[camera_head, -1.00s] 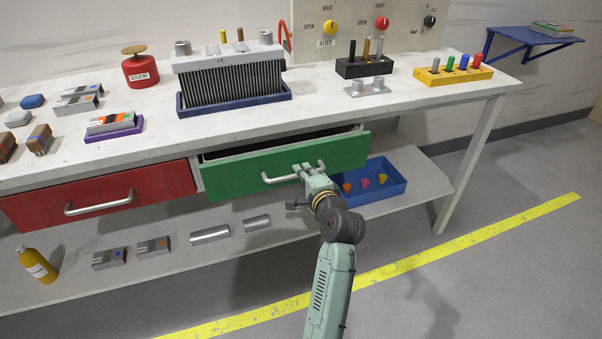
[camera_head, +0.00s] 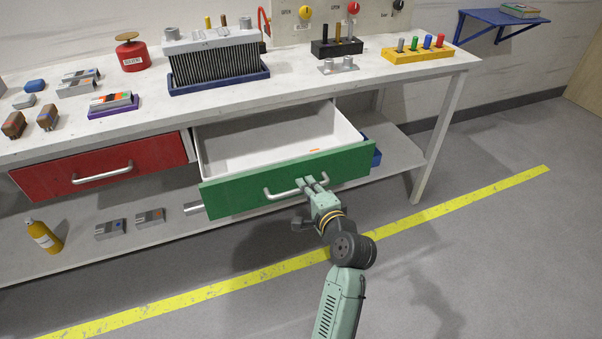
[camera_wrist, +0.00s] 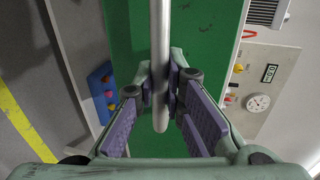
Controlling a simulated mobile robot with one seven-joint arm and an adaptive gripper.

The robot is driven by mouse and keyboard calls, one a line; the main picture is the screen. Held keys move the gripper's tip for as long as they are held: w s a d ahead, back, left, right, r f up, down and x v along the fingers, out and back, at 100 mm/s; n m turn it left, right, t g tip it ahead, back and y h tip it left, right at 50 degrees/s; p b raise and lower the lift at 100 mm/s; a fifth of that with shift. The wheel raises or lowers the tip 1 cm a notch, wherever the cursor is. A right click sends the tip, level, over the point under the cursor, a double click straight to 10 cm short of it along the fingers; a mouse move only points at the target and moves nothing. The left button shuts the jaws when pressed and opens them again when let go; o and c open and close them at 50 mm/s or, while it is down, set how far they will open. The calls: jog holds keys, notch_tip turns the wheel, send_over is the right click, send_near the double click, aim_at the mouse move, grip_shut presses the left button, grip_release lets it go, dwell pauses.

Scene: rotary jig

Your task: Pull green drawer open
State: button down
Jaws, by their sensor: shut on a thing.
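The green drawer (camera_head: 240,198) stands well out from the bench, and its white inside (camera_head: 262,142) shows. A small orange item (camera_head: 314,150) lies on the drawer floor towards the right. The drawer's silver bar handle (camera_head: 283,194) runs across the green front. My gripper (camera_head: 312,183) is shut on the handle near its right part. In the wrist view, the handle (camera_wrist: 160,50) passes between the purple-padded fingers of my gripper (camera_wrist: 162,92), with the green front (camera_wrist: 205,45) behind it.
A red drawer (camera_head: 60,180) is shut at the left. A blue bin (camera_head: 376,157) sits on the lower shelf, partly hidden behind the green drawer. A yellow bottle (camera_head: 44,237) stands on the shelf at the left. The floor in front is clear, with a yellow line (camera_head: 440,208).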

jog(key=shift+f+v, duration=0.2)
jog(key=shift+v, duration=0.75)
jog(key=shift+f+v, duration=0.2)
jog(key=shift+v, duration=0.75)
jog(key=shift+s, duration=0.1)
jog(key=c, duration=1.9)
grip_release()
jog(key=shift+s+d, duration=0.1)
jog(key=v, duration=0.7)
jog(key=shift+s, duration=0.15)
